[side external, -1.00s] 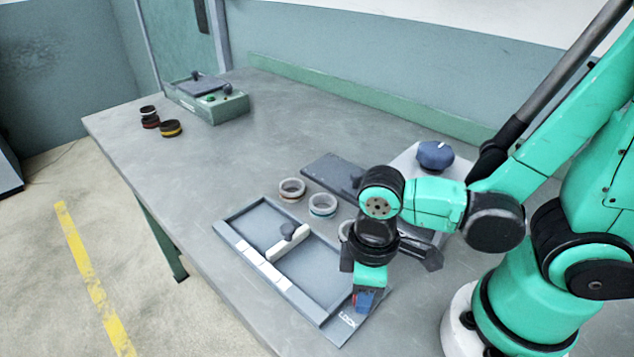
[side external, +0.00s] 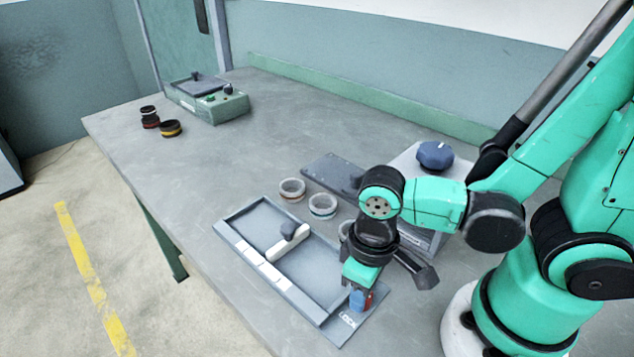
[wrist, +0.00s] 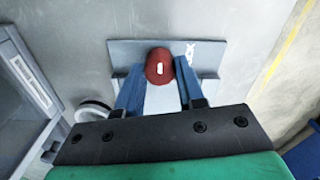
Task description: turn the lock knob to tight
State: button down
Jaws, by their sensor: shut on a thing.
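The lock knob is red with a white mark on top and shows in the wrist view (wrist: 160,68). It sits on a grey plate marked LOCK (side external: 348,319) at the near end of the tray. My gripper (side external: 361,299) points down at the plate, with its blue fingers (wrist: 159,82) on either side of the knob, shut on it. In the side view the fingers hide most of the knob, leaving only a little red visible. In the wrist view the white mark runs roughly up and down the picture.
The grey tray (side external: 240,252) holds a white slider with a dark handle (side external: 289,230). Loose rings (side external: 292,189) stand behind it. A box with a blue knob (side external: 435,155) stands behind my wrist. A green-grey box (side external: 215,108) and dark rings (side external: 170,128) are at the far left.

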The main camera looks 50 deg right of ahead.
jog(key=c, duration=0.5)
grip_release()
jog(key=shift+c, duration=0.2)
jog(key=shift+r, duration=0.15)
jog(key=shift+r, duration=2.65)
jog(key=w+d+r+m+t, duration=0.2)
jog(key=w+d+r+t, duration=0.4)
jog(key=w, duration=0.3)
jog(key=shift+d+t, duration=0.6)
jog(key=shift+d, duration=0.2)
